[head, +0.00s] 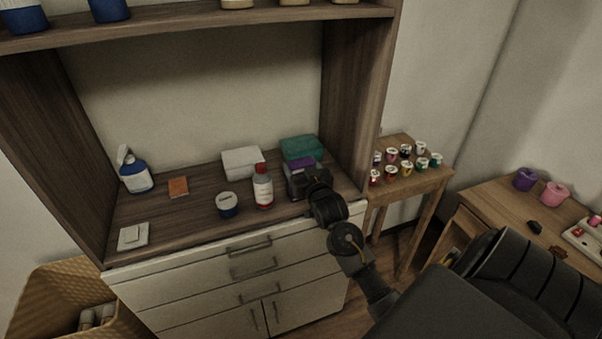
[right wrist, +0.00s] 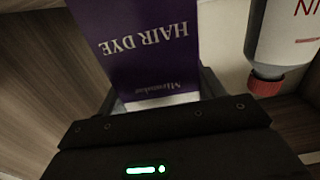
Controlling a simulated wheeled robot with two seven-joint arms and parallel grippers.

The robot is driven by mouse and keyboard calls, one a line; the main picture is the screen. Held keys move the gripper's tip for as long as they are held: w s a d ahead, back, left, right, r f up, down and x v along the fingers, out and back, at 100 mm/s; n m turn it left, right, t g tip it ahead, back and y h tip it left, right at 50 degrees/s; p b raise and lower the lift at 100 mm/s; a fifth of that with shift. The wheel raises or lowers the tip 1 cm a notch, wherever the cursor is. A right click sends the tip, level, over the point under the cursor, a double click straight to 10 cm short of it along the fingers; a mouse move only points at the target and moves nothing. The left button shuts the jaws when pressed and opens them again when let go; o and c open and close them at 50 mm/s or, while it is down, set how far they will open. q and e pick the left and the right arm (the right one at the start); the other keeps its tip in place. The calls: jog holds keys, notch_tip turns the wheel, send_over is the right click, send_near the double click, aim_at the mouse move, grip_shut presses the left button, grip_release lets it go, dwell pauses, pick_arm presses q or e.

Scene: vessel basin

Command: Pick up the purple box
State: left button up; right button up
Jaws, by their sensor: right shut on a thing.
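The purple box (right wrist: 140,50), printed "HAIR DYE", fills the middle of the right wrist view, upside down there. In the head view only a bit of the purple box (head: 302,164) shows behind my right gripper. My right gripper (head: 299,183) is over the cabinet top near its right side, shut on the box. In the right wrist view the box stands between the fingers of the gripper (right wrist: 158,100). I cannot tell whether the box touches the surface. My left gripper is not in view.
A white bottle with a red cap (head: 263,187) stands close to the left of my right gripper. A blue and white jar (head: 227,204) is beside it. A white box (head: 242,161) and a teal box (head: 301,147) are behind. The cabinet's right side wall (head: 352,100) is near.

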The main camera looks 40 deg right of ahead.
jog(key=shift+r, duration=0.55)
jog(key=s+a+r+p, duration=0.1)
jog(key=s+r+p, duration=0.2)
jog(key=s+r, duration=0.9)
jog(key=shift+v, duration=1)
